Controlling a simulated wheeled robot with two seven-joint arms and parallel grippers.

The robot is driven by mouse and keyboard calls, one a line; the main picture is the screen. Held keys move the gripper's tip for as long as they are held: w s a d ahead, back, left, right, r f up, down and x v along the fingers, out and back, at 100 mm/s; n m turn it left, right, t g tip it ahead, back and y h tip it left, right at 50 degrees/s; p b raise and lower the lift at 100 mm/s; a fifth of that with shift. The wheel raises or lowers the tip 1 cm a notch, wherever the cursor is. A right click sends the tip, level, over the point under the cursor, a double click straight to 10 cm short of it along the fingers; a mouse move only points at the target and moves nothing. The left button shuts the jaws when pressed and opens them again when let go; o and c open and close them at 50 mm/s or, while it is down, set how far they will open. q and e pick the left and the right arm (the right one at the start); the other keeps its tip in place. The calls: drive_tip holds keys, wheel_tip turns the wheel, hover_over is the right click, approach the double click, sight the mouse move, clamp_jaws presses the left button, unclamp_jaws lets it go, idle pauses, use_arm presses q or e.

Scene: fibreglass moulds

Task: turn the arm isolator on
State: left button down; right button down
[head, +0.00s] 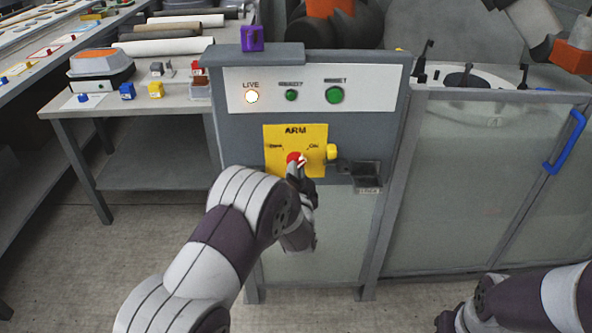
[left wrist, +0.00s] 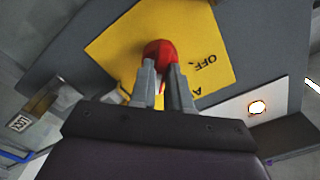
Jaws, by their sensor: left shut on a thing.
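The arm isolator is a yellow plate (head: 283,135) marked ARM, with a red knob (head: 293,158), on the front of a grey panel. The lamp (head: 251,97) under LIVE glows white. My left gripper (head: 302,172) is at the knob. In the left wrist view, my left gripper's two grey fingers (left wrist: 163,82) are shut on the red knob (left wrist: 158,53), with the word OFF upside down on the yellow plate (left wrist: 215,45) to its right. The fingers hide part of the knob, and I cannot tell its exact setting. My right arm shows at the lower right, without its fingers.
A yellow knob-like piece (head: 331,151) and a small dark holder (head: 367,174) sit right of the plate. Two green buttons (head: 334,95) are above. A purple block (head: 252,38) stands on the panel top. A glazed enclosure with a blue handle (head: 566,140) is at the right.

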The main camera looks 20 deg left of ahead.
idle(0.4)
use_arm(q)
drive_tip(key=c, duration=1.1)
unclamp_jaws()
drive_tip(key=p+v, duration=0.1)
drive_tip(key=v, duration=1.1)
drive_tip(key=shift+s+d, duration=0.1)
drive_tip(key=shift+s, duration=0.3)
